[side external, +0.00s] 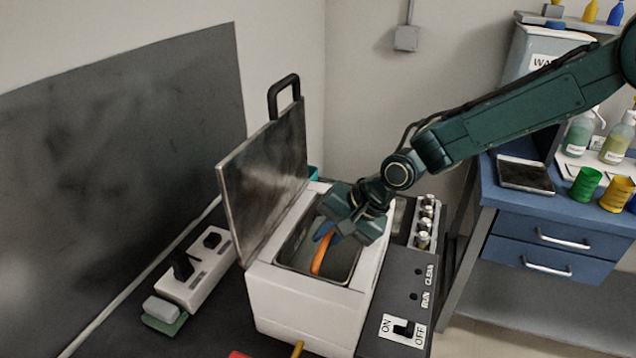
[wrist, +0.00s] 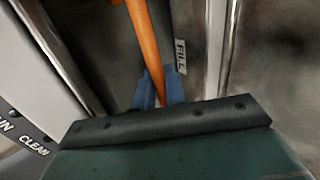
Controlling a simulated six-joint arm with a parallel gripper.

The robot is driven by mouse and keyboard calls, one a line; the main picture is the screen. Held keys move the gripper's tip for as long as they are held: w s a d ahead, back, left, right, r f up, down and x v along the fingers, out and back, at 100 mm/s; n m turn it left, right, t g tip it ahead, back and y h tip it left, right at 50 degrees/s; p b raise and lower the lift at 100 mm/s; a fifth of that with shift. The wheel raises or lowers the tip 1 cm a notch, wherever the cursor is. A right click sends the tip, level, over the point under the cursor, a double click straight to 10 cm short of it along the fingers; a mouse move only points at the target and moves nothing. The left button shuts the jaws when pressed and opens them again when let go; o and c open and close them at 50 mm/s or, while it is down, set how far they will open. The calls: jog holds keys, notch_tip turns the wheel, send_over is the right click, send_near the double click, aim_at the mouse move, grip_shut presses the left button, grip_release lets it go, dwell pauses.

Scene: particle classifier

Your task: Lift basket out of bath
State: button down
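The bath is a white box (side external: 300,318) with a dark open basin, and its metal lid (side external: 262,180) stands raised. An orange handle (side external: 322,254), seemingly the basket's, arches in the basin opening; it also shows in the wrist view (wrist: 146,38). The basket's body is hidden or too dark to make out. My gripper (side external: 325,233) is low over the opening, at the handle's upper part. In the wrist view its blue fingertips (wrist: 160,88) lie on both sides of the handle with no clear gap, so it looks shut on it.
A control panel (side external: 405,300) with ON/OFF switch and several metal knobs flanks the bath on the right. A white switch box (side external: 200,270) lies to the left. The raised lid borders the opening's left side. A blue drawer bench (side external: 550,235) stands at right.

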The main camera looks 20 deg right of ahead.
jog(key=shift+r, duration=0.15)
dwell(0.3)
notch_tip(320, 180, up, 28)
dwell(0.6)
jog(key=shift+w+f, duration=0.1)
jog(key=shift+f, duration=0.1)
dwell(0.4)
